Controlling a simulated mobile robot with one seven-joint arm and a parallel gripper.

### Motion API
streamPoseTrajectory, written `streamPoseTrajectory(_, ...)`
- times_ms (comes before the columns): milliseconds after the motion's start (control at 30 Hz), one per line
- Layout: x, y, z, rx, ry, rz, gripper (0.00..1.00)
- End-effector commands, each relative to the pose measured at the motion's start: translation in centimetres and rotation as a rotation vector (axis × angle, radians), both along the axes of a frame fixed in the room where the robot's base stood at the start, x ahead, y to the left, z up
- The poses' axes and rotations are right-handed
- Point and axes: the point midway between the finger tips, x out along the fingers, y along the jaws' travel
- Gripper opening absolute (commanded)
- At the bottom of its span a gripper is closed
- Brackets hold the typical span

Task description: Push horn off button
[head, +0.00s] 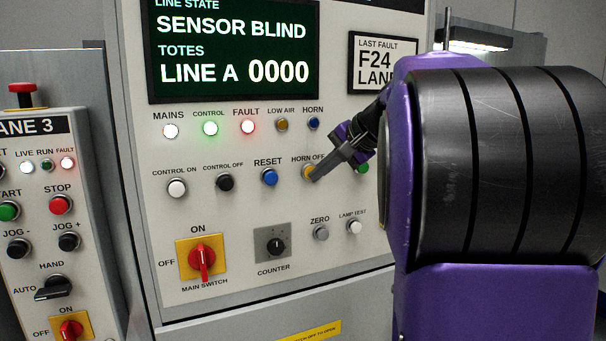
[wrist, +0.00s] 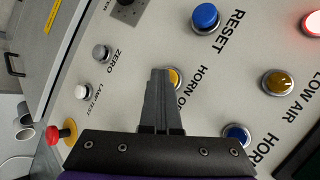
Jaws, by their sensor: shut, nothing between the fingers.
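The HORN OFF button (head: 308,172) is yellow and sits on the light panel to the right of the blue RESET button (head: 269,177). My gripper (head: 316,177) is shut and empty, its fingertips at the HORN OFF button and covering part of it. In the wrist view the shut fingers (wrist: 161,75) lie over the left part of the yellow HORN OFF button (wrist: 175,78). I cannot tell whether the tips touch the button or whether it is pressed in. The blue HORN lamp (head: 313,123) above looks dark.
The CONTROL OFF button (head: 224,182) is further left. Below are the ZERO (head: 321,232) and LAMP TEST (head: 354,226) buttons and the red main switch (head: 202,258). A green button (head: 363,167) is partly hidden behind my arm. The display (head: 234,50) reads SENSOR BLIND.

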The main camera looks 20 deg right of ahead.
Motion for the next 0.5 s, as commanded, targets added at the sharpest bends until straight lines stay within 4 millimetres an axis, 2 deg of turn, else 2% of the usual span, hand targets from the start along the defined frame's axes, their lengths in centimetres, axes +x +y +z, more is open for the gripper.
streamPoseTrajectory(300, -0.01, 0.01, 0.0, 0.0, -0.001, -0.001, 0.0)
streamPoseTrajectory(500, -0.74, -0.01, -0.07, 0.001, -0.001, 0.0, 0.0)
